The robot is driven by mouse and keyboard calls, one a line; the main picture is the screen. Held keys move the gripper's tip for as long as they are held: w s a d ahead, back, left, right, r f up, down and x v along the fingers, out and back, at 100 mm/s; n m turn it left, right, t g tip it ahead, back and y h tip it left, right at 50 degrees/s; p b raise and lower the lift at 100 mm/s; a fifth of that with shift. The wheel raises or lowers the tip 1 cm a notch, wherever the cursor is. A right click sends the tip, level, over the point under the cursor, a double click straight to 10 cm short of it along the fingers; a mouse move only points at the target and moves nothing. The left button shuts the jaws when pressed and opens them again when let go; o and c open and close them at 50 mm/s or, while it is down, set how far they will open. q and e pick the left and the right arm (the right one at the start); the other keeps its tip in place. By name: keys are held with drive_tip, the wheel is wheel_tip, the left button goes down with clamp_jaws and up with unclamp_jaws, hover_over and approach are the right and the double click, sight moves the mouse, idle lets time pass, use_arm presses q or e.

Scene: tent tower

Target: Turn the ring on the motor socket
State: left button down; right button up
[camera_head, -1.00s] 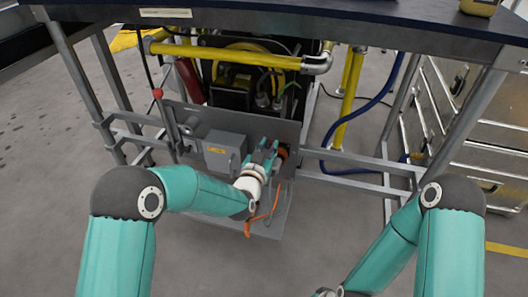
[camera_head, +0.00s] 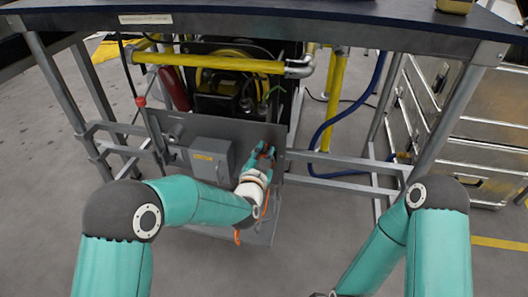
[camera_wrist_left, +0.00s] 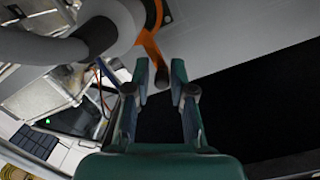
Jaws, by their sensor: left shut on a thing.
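The motor socket (camera_wrist_left: 118,18) shows in the left wrist view as a pale grey round body at the top, with a thick grey cable or pipe running off left. An orange ring (camera_wrist_left: 154,40) goes around it, with a dark-ended tab pointing down toward my fingers. My left gripper (camera_wrist_left: 160,68) is shut on this tab, one finger on each side. In the head view my left gripper (camera_head: 264,154) is at the right part of the grey panel (camera_head: 222,130). There it hides most of the socket and ring.
A grey box (camera_head: 211,158) sits on the panel left of my gripper. An orange cable (camera_head: 238,236) hangs below. Yellow pipes (camera_head: 220,63) and a blue hose (camera_head: 345,118) run behind. Metal frame legs (camera_head: 62,85) stand at both sides under the bench top (camera_head: 330,22).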

use_arm(q)
drive_tip(key=shift+a+f, duration=0.15)
drive_tip(key=shift+f, duration=0.35)
drive_tip(key=c, duration=1.2)
unclamp_jaws()
drive_tip(key=shift+o, duration=0.2)
drive_tip(key=shift+r, duration=0.25)
drive_tip(key=shift+s, duration=0.1)
drive_tip(key=v, duration=1.1)
drive_tip(key=shift+s, duration=0.4)
drive_tip(key=shift+a, duration=0.2)
